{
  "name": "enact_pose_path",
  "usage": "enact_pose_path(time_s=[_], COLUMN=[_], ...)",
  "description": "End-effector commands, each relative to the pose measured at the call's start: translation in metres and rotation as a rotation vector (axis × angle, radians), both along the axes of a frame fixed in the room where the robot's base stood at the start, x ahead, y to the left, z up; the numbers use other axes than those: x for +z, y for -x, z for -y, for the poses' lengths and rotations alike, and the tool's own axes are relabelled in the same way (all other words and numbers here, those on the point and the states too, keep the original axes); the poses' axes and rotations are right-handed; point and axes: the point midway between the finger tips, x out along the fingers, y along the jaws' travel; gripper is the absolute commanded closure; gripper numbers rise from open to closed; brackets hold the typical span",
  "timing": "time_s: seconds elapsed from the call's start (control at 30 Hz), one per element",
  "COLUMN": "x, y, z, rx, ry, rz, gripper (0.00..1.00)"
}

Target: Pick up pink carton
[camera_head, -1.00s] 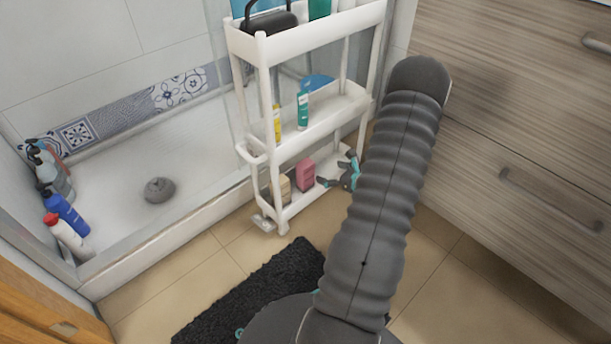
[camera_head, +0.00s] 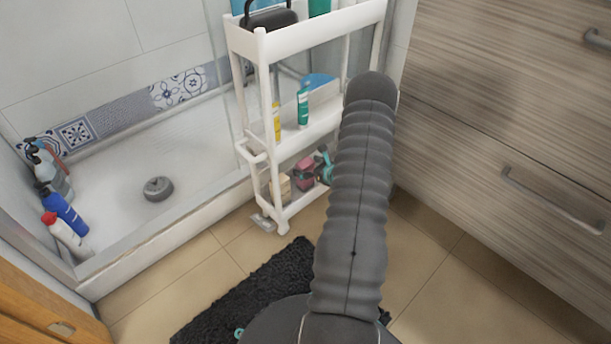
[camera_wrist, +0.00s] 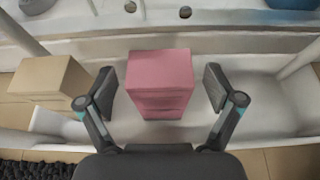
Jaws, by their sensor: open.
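The pink carton (camera_wrist: 160,74) stands upright on the cart's bottom shelf, centred in the wrist view. In the head view the pink carton (camera_head: 304,172) is partly hidden by my gripper (camera_head: 322,168). In the wrist view my gripper (camera_wrist: 161,92) is open, with one finger pad on each side of the carton. A gap shows between the carton and each pad, so it is not gripped.
A tan box (camera_wrist: 47,76) stands left of the carton on the bottom shelf. The white cart (camera_head: 290,41) has shelves above, with a yellow tube (camera_head: 277,122) and a green tube (camera_head: 303,108) on the middle one. Wooden drawers (camera_head: 500,130) stand at the right.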

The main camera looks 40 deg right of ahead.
Motion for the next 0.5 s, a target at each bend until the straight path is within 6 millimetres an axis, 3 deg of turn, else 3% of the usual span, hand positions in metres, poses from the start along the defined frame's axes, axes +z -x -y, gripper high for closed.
enact_pose_path(time_s=[0.37,0.5], x=[-0.0037,-0.0037], y=[-0.01,-0.0099], z=[-0.0007,-0.0007], rx=[-0.001,-0.001], ry=[0.0,0.0], rz=[0.001,0.001], gripper=[0.08,0.43])
